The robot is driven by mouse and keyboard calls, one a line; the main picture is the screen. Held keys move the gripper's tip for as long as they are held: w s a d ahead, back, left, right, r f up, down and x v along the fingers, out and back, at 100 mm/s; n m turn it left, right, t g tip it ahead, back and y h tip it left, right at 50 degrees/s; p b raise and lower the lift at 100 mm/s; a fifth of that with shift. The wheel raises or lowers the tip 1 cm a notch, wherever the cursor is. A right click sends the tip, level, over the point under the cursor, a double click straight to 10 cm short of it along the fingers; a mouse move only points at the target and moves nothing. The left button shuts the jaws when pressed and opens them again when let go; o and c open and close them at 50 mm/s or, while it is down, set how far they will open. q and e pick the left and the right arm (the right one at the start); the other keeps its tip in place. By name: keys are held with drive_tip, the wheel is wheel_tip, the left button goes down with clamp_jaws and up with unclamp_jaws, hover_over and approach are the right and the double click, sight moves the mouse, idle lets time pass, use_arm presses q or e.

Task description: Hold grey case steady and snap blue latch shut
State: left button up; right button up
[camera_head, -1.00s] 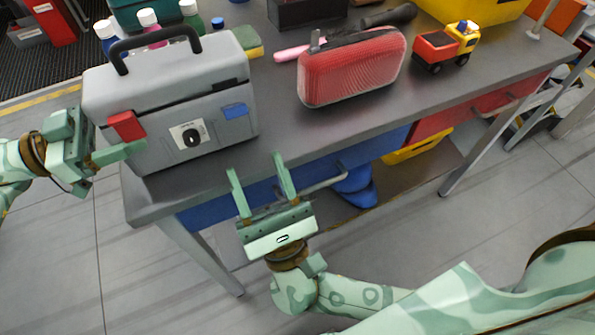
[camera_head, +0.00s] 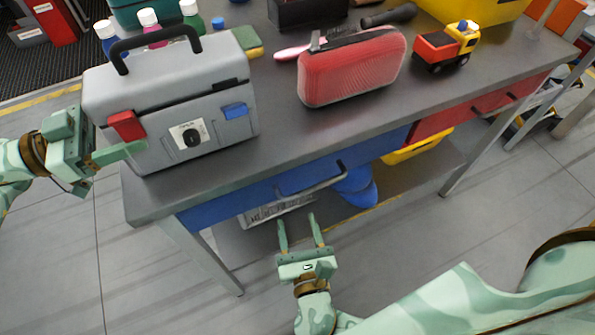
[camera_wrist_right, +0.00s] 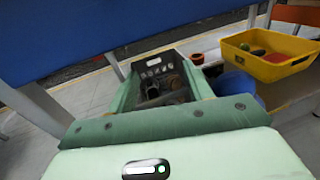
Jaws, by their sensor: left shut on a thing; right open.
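The grey case (camera_head: 170,105) stands upright at the left end of the table, with a black handle on top. The blue latch (camera_head: 235,111) is on the right of its front face, and a red latch (camera_head: 127,125) is on the left. My left gripper (camera_head: 118,153) is at the case's left front corner, shut on the case, one finger along the front below the red latch. My right gripper (camera_head: 299,217) is open and empty, below and in front of the table edge, well apart from the case. In the right wrist view its fingers (camera_wrist_right: 165,95) are spread with nothing between them.
A red mesh case (camera_head: 352,70), a toy truck (camera_head: 446,48) and several bottles (camera_head: 150,22) are on the table (camera_head: 290,120). A blue drawer (camera_head: 280,185) with a handle is under its front edge. A yellow bin (camera_wrist_right: 265,55) is on the lower shelf.

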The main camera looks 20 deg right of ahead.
wheel_tip(320, 180, down, 6)
drive_tip(key=s+d+m+g, duration=0.1)
drive_tip(key=d+g, duration=0.1)
drive_tip(key=shift+d+f+g, duration=0.15)
drive_tip(key=shift+f+g, duration=0.05)
drive_tip(key=shift+g, duration=0.1)
drive_tip(key=shift+c, duration=0.3)
